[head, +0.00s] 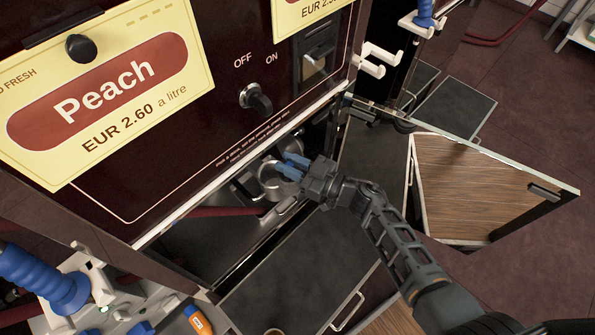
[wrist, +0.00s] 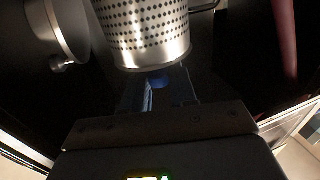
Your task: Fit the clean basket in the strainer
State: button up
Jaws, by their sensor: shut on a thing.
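The basket (wrist: 143,32) is a shiny perforated metal cylinder with a plain band at its near end, at the top of the wrist view. My gripper (head: 293,166) has blue fingertips and reaches into the opening under the pump panel. In the wrist view my gripper (wrist: 166,88) is shut at the near end of the basket; the exact grip point is dark. A smooth metal cylinder with a small knob, which looks like part of the strainer (wrist: 66,30), is left of the basket, apart from it in the picture. In the head view, round metal (head: 272,182) shows beside my fingertips; whether basket or strainer is unclear.
The pump cabinet panel (head: 190,130) overhangs the opening. A dark red hose (head: 215,212) runs through the opening; a red pipe (wrist: 285,35) shows at right in the wrist view. An open wood-grained door (head: 480,190) stands right of my arm. A dark panel with handle (head: 300,275) lies below.

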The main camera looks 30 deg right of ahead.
jog(key=w+a+b, duration=0.1)
jog(key=w+b, duration=0.2)
jog(key=w, duration=0.4)
jog(key=shift+a+b, duration=0.2)
jog(key=shift+b, duration=0.15)
jog(key=shift+f, duration=0.2)
jog(key=b, duration=0.7)
send_over(273, 168)
jog(key=s+a, duration=0.2)
jog(key=s, duration=0.1)
jog(key=shift+s+d+f, duration=0.1)
jog(key=shift+f, duration=2.3)
jog(key=shift+s+d+f, duration=0.1)
jog(key=shift+f, duration=2.3)
jog(key=o, duration=0.9)
jog(key=p+v, duration=0.2)
jog(key=v, duration=0.5)
jog(key=shift+s+d, duration=0.15)
jog(key=shift+s, duration=0.2)
